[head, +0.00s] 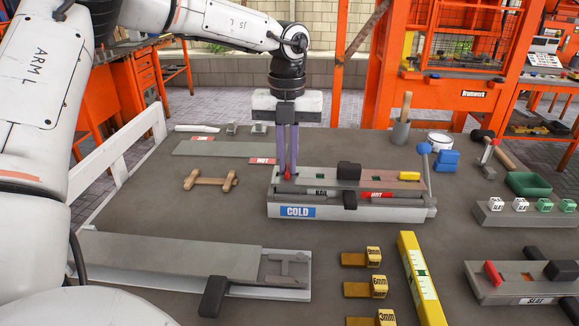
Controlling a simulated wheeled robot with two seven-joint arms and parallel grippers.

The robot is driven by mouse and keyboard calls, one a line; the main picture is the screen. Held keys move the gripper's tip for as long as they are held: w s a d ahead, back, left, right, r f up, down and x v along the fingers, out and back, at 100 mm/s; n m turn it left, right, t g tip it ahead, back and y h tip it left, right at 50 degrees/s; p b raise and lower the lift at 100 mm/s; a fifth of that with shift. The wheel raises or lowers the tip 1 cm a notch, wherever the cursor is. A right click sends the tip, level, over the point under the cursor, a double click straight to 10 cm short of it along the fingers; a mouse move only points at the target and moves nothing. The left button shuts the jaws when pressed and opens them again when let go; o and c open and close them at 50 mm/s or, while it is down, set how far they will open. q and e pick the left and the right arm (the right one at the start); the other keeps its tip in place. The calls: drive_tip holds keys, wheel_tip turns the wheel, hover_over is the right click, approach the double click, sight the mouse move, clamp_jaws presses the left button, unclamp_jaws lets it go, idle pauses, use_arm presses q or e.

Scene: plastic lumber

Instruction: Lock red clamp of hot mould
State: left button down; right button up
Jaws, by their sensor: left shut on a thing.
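My left gripper (287,170) points straight down at the left end of a long grey mould (400,213) in the middle of the table. Its two purple fingers are shut on the red clamp (287,177), a small red piece at the mould's left end, mostly hidden by the fingertips. The mould has a blue COLD label (297,212) on its front and a red HOT label (376,195) on the bar behind. A black clamp (348,171) sits mid-mould, and a blue-knobbed lever (424,149) stands upright at its right end. My right gripper is out of view.
A SLAT mould (540,290) with its own red clamp (493,273) lies front right. A yellow level (421,280) and several gauge blocks (378,286) lie in front. A wooden handle piece (210,181) is at left.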

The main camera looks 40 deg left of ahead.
use_arm(q)
drive_tip(key=c, duration=1.7)
unclamp_jaws()
drive_tip(key=shift+r, duration=0.1)
drive_tip(key=shift+r+p, duration=2.2)
drive_tip(key=shift+r, duration=1.3)
drive_tip(key=shift+f, duration=0.1)
